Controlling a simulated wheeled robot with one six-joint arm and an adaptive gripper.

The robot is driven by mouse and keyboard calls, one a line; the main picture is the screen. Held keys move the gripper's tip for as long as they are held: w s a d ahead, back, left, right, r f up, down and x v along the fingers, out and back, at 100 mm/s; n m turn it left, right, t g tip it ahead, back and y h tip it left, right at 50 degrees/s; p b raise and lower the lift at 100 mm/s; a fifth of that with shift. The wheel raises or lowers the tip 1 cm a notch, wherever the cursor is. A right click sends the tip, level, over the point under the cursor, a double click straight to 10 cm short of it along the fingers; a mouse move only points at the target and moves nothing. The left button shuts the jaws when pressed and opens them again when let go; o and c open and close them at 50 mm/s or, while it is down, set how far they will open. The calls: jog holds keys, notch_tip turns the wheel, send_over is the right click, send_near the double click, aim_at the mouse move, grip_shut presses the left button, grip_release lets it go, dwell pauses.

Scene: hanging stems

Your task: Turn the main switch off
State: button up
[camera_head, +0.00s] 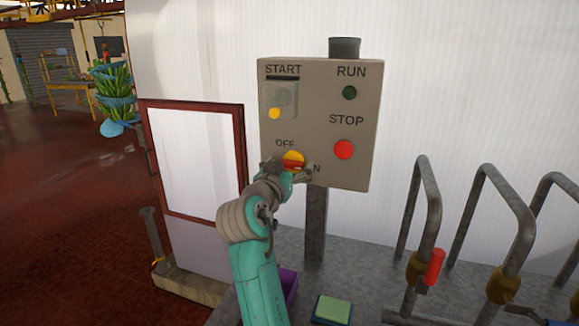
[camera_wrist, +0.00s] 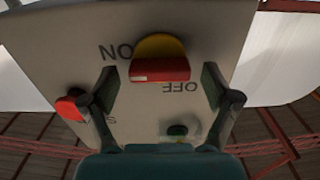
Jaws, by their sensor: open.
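The main switch is a yellow disc with a red handle (camera_head: 293,161), low on the grey control box (camera_head: 320,100). In the wrist view the switch (camera_wrist: 160,68) sits between the fingers of my open gripper (camera_wrist: 159,74), with a gap on each side. The red handle lies level across that view, and a pale mark shows at its left end, on the side of the ON label (camera_wrist: 115,52). The OFF label (camera_wrist: 180,87) is at lower right there. In the head view my gripper (camera_head: 286,169) partly covers the switch and the ON label.
On the box are a red STOP button (camera_head: 344,149), a green RUN lamp (camera_head: 349,92) and a START button under a clear cover (camera_head: 282,99). Bent pipes with valves (camera_head: 430,215) stand at right. A red-framed panel (camera_head: 192,160) is at left.

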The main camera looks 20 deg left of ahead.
jog(key=shift+w, duration=0.1)
jog(key=c, duration=1.2)
jog(key=shift+o, duration=0.3)
jog(key=shift+n, duration=0.4)
jog(key=n, duration=0.3)
jog(key=shift+n, duration=0.4)
jog(key=n, duration=0.4)
jog(key=shift+a+f, duration=0.1)
jog(key=shift+a, duration=0.05)
jog(key=n, duration=0.9)
jog(key=shift+f, duration=0.15)
jog(key=shift+n, duration=0.3)
